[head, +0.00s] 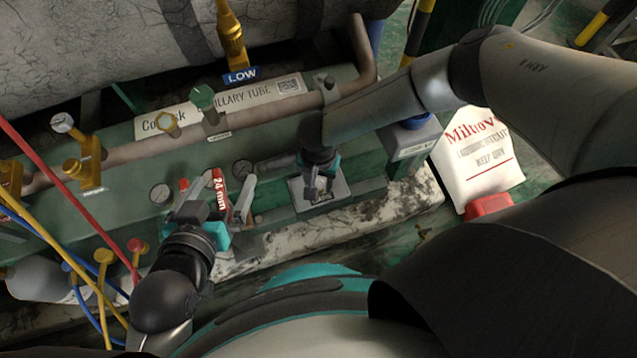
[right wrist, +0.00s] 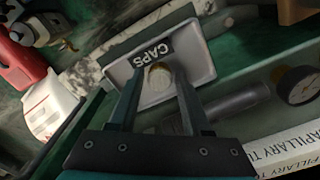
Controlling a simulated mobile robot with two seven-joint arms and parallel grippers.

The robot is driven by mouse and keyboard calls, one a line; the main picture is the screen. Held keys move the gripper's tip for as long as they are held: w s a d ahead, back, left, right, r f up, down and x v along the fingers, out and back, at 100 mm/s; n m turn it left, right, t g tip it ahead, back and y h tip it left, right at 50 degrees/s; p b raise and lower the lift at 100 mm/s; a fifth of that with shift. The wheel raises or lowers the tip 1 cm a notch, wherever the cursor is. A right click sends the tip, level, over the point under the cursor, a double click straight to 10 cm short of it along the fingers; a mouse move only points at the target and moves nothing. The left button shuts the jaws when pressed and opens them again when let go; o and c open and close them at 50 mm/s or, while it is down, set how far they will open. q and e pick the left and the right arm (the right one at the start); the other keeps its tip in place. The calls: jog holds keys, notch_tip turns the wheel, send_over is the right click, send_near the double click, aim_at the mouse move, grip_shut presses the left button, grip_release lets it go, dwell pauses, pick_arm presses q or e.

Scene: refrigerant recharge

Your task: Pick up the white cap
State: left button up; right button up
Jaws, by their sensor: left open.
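A pale, off-white cap (right wrist: 160,78) sits in the small grey tray (right wrist: 204,72) labelled CAPS in the right wrist view. My right gripper (right wrist: 159,80) points down at the tray, with one finger on each side of the cap. A gap appears between the fingers and the cap. In the head view, my right gripper (head: 319,188) is over the tray (head: 341,187) and largely hides the cap. My left gripper (head: 218,195) is open, its fingers on either side of a red piece marked 24 mm (head: 219,188).
The green machine carries a copper-coloured pipe (head: 270,110), a green-topped valve (head: 203,98), brass valves (head: 90,165) and gauges (head: 160,193). Coloured hoses run at the left. A white bag (head: 478,165) and a blue-topped container (head: 410,138) stand right of the tray.

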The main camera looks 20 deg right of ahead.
grip_shut()
jog(key=shift+r, duration=0.15)
dwell(0.4)
